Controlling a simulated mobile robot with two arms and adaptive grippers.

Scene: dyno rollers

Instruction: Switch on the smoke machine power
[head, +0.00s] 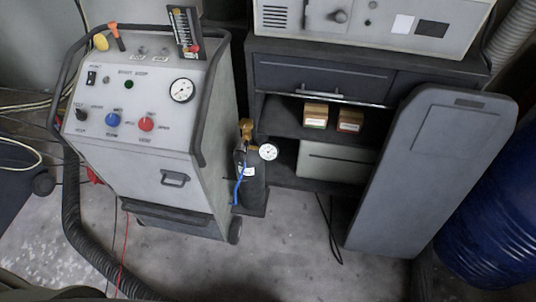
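The smoke machine (140,130) is a pale grey wheeled cart with a dark tubular frame, standing upright at the left in the head view. Its sloped panel carries a black rocker switch (91,78) at the upper left, a dark green round lamp or button (129,84), a white gauge (181,90), and a black knob (81,115), a blue knob (113,120) and a red knob (146,124). The panel lettering is too small to read, and the switch's position cannot be told. Neither gripper shows.
A small bottle with a gauge (267,152) stands right of the cart. A dark cabinet (320,78) holds small boxes (315,116). A grey panel (432,170) leans before it. A blue drum (495,215) stands at right. A thick hose (75,220) and cables cross the floor.

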